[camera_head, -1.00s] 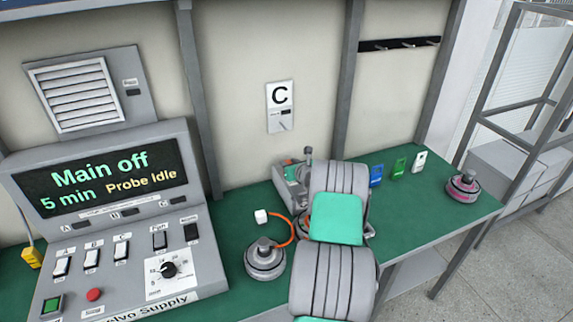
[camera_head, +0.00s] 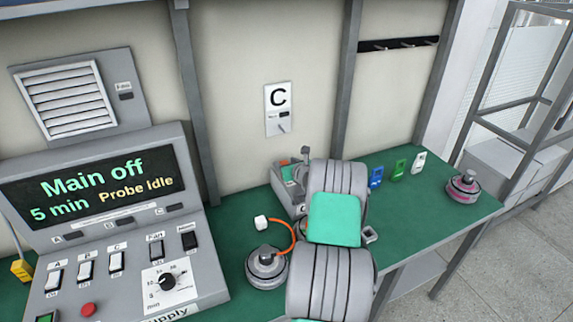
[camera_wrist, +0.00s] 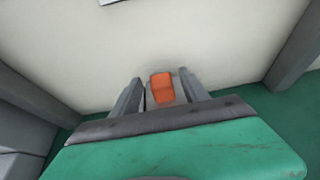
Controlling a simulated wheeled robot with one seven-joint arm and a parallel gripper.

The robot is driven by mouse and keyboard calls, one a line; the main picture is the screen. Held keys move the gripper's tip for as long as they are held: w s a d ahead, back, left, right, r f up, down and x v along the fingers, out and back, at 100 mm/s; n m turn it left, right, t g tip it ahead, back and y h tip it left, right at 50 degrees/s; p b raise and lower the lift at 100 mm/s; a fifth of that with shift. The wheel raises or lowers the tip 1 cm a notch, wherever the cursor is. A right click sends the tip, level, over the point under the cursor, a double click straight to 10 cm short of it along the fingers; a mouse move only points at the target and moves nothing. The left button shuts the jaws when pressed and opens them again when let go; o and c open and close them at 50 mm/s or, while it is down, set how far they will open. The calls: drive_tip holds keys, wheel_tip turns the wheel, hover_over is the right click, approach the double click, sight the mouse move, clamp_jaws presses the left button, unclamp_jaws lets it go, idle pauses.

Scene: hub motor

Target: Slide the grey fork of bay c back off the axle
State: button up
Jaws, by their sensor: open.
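The bay c fixture (camera_head: 284,190), a grey unit with green and orange on top, stands on the bench below the C sign (camera_head: 278,108). My arm hides most of it, and I cannot make out the fork or the axle clearly in the head view. In the wrist view my gripper (camera_wrist: 161,85) has its two grey fingers apart. An orange block (camera_wrist: 162,87) on a grey part shows between them. I cannot tell whether the fingers touch it.
A grey hub motor (camera_head: 266,270) with an orange lead and white plug (camera_head: 261,222) stands left of my arm. The supply panel (camera_head: 110,220) reads "Main off". Blue, green and white tags (camera_head: 399,168) and a pink motor (camera_head: 464,187) are at right. Bare green bench lies between.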

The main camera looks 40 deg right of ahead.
drive_tip(key=b+v, duration=0.1)
drive_tip(key=v, duration=0.6)
drive_tip(key=shift+s+a+r, duration=0.1)
drive_tip(key=shift+s+r, duration=0.05)
drive_tip(key=shift+s, duration=0.15)
